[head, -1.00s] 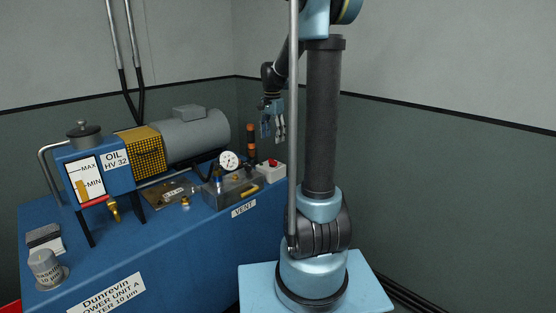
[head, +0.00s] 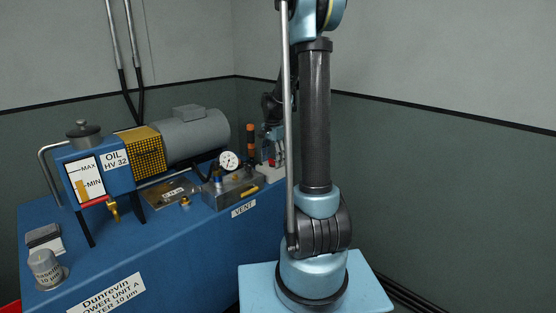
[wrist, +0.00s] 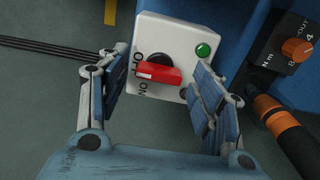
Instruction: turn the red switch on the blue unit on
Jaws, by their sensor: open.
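The red switch (wrist: 160,72) is a bar handle on a round black base, on a white box (wrist: 172,30) fixed to the blue unit (head: 150,260). In the wrist view the bar lies nearly level across the picture. Its white-marked end points left, by the OFF and ON lettering; which word it points at I cannot tell for sure. My gripper (wrist: 154,76) is open, one finger left and one right of the switch, apart from it. In the head view my gripper (head: 273,152) is over the box and hides most of it.
A green lamp (wrist: 203,50) sits on the box's upper right. An orange-and-black cylinder (wrist: 280,120) and an orange knob (wrist: 296,49) are close to the right finger. A gauge (head: 229,161), a motor (head: 192,134) and an oil tank (head: 95,165) stand farther left on the unit. Floor shows left of the box.

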